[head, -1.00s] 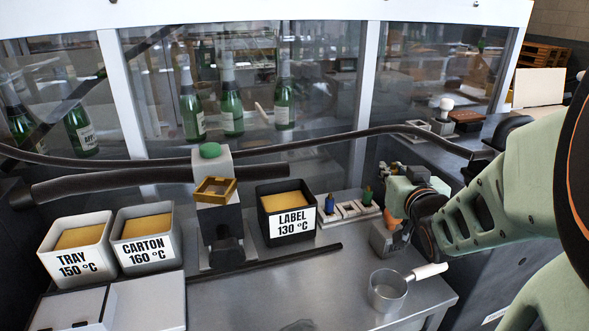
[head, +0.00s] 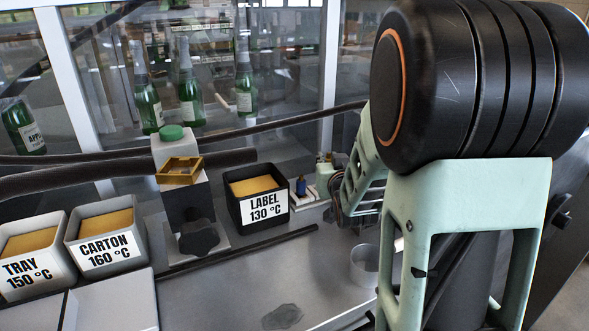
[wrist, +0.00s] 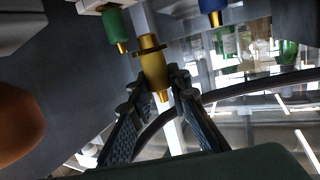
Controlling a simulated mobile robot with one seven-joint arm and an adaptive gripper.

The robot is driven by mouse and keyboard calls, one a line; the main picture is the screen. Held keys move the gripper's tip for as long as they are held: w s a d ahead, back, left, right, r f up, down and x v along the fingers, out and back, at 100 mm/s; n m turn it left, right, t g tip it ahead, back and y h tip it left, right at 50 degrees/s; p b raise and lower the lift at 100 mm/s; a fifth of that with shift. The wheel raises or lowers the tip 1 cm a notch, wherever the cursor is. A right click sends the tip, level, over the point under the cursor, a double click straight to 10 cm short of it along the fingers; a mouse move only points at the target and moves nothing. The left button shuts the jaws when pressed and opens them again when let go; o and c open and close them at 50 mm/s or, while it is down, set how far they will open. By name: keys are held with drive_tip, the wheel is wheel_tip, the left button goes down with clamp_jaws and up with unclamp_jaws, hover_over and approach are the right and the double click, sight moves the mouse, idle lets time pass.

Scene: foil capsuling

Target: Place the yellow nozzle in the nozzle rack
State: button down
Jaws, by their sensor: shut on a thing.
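My gripper (wrist: 155,88) is shut on the yellow nozzle (wrist: 154,68) in the wrist view. The nozzle has a brass collar at one end and a thin brass tip at the other. Its collar is in plain view, apart from the rack. The white nozzle rack (head: 309,198) is beside the LABEL pot in the head view, with a blue nozzle (head: 301,186) in it. A green nozzle (wrist: 113,25) and the blue nozzle (wrist: 212,8) flank the yellow one in the wrist view. My arm hides the fingers and part of the rack in the head view.
The LABEL pot (head: 234,208) is just left of the rack, and a capsuling stand (head: 187,200) is left of it. A dark hose (head: 120,178) and glass panels run behind. The front bench is mostly clear.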

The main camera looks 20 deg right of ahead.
drive_tip(key=w+f, duration=0.1)
drive_tip(key=w+a+f, duration=0.1)
drive_tip(key=shift+f+b, duration=0.3)
drive_tip(key=shift+b, duration=0.05)
drive_tip(key=shift+w+f+b, duration=0.15)
drive_tip(key=shift+f+b, duration=0.7)
drive_tip(key=shift+f, duration=0.8)
drive_tip(key=shift+f+b, duration=0.2)
drive_tip(key=shift+b, duration=0.1)
drive_tip(key=c, duration=2.1)
unclamp_jaws()
